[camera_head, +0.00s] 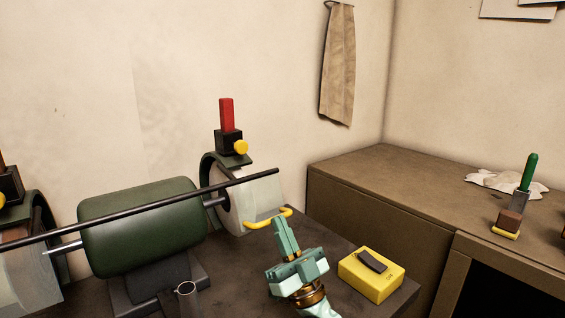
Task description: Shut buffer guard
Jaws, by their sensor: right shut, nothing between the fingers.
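The buffer is a dark green motor (138,226) on a dark bench, with a wheel housing at each end. The right housing has a green hood (211,169) and a pale, see-through guard (262,194) in front of the wheel. A yellow handle (267,218) sits at the guard's lower edge. My right gripper (281,224) is shut and empty, its fingertips close to the right end of this handle; I cannot tell whether they touch. The left housing is cut off at the picture's edge. My left gripper is not in view.
A long dark rod (150,210) crosses in front of the motor. A yellow switch box (372,273) is at the bench's right edge. A brown cabinet (375,180) stands right, bearing a white rag (490,181) and a green-handled tool (529,172). A cloth (338,65) hangs on the wall.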

